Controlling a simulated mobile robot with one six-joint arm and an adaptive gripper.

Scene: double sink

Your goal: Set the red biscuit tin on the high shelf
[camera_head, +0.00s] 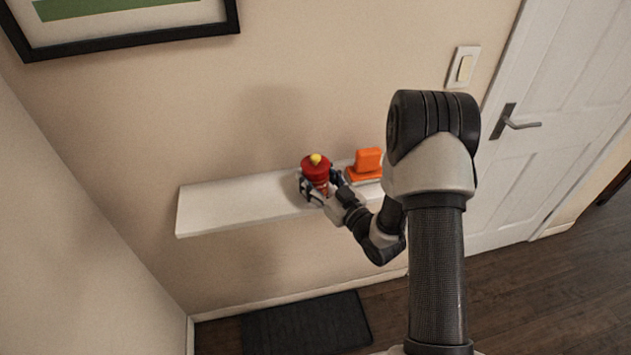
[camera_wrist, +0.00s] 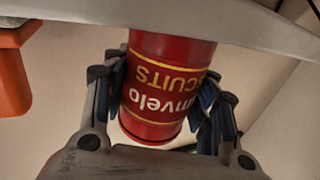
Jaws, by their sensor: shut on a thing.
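The red biscuit tin (camera_head: 317,172) has a yellow knob on top and stands about upright at the white high shelf (camera_head: 235,203). My gripper (camera_head: 320,190) is shut around its sides. In the wrist view the tin (camera_wrist: 165,85) appears upside down, with gold and white lettering, between the fingers (camera_wrist: 162,100). The shelf's front edge (camera_wrist: 235,25) runs across the top of that view, where the tin's base end meets it in the picture. I cannot tell whether the base touches the shelf.
An orange object (camera_head: 366,165) stands on the shelf just right of the tin. It also shows in the wrist view (camera_wrist: 14,75). The shelf's left part is clear. A framed picture (camera_head: 120,40) hangs above, and a dark mat (camera_head: 305,322) lies on the floor.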

